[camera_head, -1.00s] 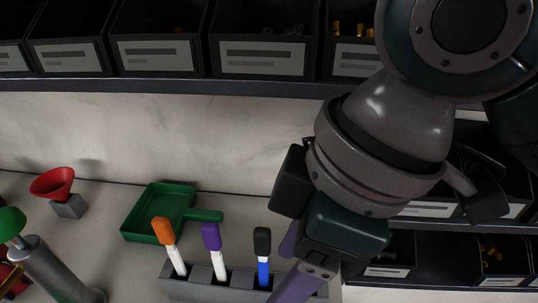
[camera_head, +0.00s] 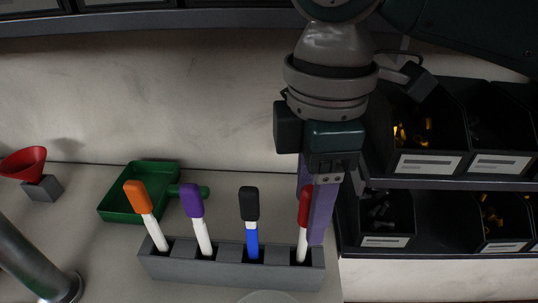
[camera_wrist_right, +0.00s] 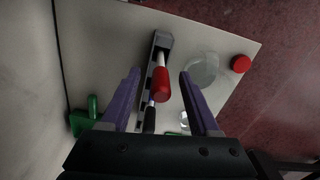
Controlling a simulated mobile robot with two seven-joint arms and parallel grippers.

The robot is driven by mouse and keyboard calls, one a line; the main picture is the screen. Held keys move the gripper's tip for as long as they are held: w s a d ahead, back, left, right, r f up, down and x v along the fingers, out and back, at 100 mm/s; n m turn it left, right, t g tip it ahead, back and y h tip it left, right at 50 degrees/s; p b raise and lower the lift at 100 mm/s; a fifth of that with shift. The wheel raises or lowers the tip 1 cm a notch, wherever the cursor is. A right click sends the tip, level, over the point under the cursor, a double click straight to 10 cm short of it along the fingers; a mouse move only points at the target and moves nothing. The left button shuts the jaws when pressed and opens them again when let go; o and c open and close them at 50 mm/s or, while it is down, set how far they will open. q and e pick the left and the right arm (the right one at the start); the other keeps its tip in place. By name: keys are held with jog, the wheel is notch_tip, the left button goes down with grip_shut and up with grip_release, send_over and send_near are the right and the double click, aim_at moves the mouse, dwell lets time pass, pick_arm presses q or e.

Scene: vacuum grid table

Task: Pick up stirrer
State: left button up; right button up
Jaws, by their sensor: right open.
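A grey holder (camera_head: 230,268) stands on the table with a row of upright sticks. They have an orange (camera_head: 137,196), a purple (camera_head: 192,200), a black (camera_head: 249,204) and a red (camera_head: 304,208) top. I cannot tell by label which is the stirrer. My right gripper (camera_head: 310,214) is open, pointing down at the holder's right end, with its purple fingers on either side of the red-topped stick. In the right wrist view the red top (camera_wrist_right: 162,85) lies between the spread fingers (camera_wrist_right: 159,74), with gaps on both sides. My left gripper is not in view.
A green tray (camera_head: 118,207) lies behind the holder. A red funnel (camera_head: 22,162) and a grey cylinder (camera_head: 38,262) are at left. Shelf bins (camera_head: 430,163) stand close at right. A clear round vessel (camera_wrist_right: 203,68) and a red round object (camera_wrist_right: 240,63) are near the holder.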

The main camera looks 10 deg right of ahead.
aim_at(306, 222)
notch_tip(306, 222, down, 4)
jog(key=shift+r, duration=0.2)
jog(key=shift+c, duration=0.3)
grip_shut()
